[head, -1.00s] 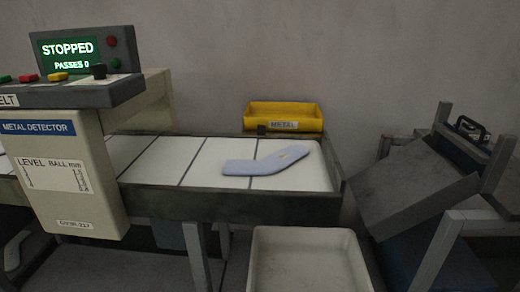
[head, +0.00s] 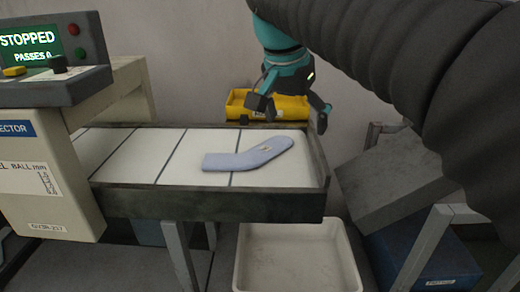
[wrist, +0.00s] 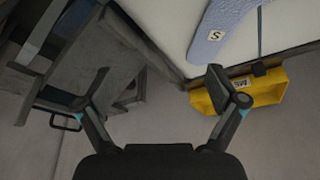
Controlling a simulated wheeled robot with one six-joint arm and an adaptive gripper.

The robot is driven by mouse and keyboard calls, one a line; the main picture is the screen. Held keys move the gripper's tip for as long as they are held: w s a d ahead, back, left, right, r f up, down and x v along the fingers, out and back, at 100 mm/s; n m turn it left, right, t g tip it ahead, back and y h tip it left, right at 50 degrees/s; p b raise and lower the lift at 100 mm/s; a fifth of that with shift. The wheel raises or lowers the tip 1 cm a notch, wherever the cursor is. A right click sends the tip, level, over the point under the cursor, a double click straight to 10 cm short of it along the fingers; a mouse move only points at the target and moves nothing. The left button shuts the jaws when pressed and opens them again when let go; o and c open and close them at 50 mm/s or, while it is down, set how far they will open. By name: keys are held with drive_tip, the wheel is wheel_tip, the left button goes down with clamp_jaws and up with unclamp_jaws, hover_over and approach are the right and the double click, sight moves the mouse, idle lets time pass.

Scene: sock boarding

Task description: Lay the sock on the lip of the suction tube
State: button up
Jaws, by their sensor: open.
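A light blue sock (head: 250,156) lies flat on the right end of the white conveyor belt, its bent shape crossing one dark belt line. In the wrist view the sock (wrist: 221,22) shows a small white patch marked S. My gripper (head: 290,113) is open and empty, above the far right end of the belt, behind and to the right of the sock and apart from it. In the wrist view my gripper (wrist: 159,72) has its fingers spread wide with nothing between them. I see no suction tube in these views.
A yellow METAL bin (head: 238,105) stands behind the belt. The metal detector housing (head: 48,180) stands at the left, its panel (head: 28,46) reading STOPPED. A white tub (head: 297,265) sits below the belt's front. A tilted grey box (head: 393,182) stands at the right.

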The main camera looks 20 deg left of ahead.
drive_tip(key=a+r+m, duration=0.2)
drive_tip(key=a+r, duration=0.1)
drive_tip(key=a, duration=0.8)
drive_tip(key=b, duration=0.2)
approach(259, 153)
drive_tip(key=shift+w+a+f+h, duration=0.1)
drive_tip(key=shift+f+h, duration=0.1)
drive_tip(key=shift+f, duration=0.35)
drive_tip(key=shift+w+a+f+h, duration=0.1)
drive_tip(key=shift+f+h, duration=0.1)
drive_tip(key=shift+f, duration=0.4)
drive_tip(key=shift+x, duration=3.05)
drive_tip(key=shift+w+r, duration=0.1)
drive_tip(key=shift+w, duration=0.1)
drive_tip(key=c, duration=1.1)
drive_tip(key=shift+r, duration=0.1)
